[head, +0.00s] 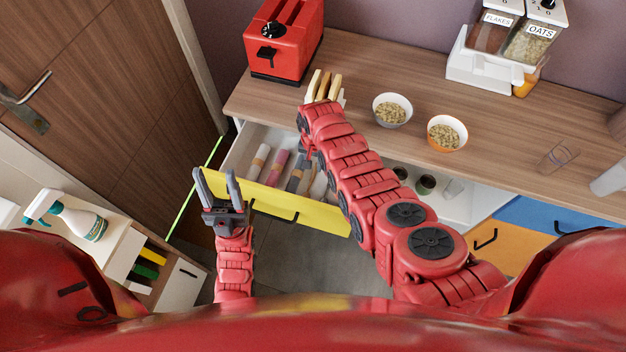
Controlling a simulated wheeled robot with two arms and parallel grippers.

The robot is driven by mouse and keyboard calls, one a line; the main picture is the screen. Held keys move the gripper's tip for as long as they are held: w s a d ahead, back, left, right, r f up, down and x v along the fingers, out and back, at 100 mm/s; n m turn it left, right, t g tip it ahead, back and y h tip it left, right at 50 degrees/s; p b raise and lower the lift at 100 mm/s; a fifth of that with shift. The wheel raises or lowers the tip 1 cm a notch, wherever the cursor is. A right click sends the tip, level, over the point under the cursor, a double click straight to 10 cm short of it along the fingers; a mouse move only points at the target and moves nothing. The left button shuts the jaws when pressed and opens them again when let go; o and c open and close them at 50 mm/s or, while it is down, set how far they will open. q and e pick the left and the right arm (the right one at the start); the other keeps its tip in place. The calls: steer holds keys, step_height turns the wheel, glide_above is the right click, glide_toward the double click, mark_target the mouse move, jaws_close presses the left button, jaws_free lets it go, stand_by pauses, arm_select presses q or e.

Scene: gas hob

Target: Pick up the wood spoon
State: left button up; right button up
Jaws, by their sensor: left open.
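I cannot clearly make out a wood spoon. The open yellow-fronted drawer (262,194) below the counter holds several long items side by side. Among them are a brown-and-pale one (259,158), a pink one (277,166) and dark ones (296,176). My left gripper (217,186) is open and empty, its two grey fingers pointing up the picture, in front of the drawer's left end. My right arm crosses over the drawer's right part to the counter edge. Its gripper (303,125) is mostly hidden by the arm, so its jaws cannot be judged.
On the wooden counter (470,160) are a red toaster (284,45), pale upright pieces (322,86), a white bowl (392,109), an orange bowl (447,132) and a cereal dispenser (500,65). A spray bottle (75,218) stands on a shelf at left.

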mark_target(313, 175)
step_height(313, 175, down, 5)
steer(key=b, duration=0.4)
steer(key=shift+f, duration=0.2)
steer(key=shift+r, duration=0.1)
jaws_close()
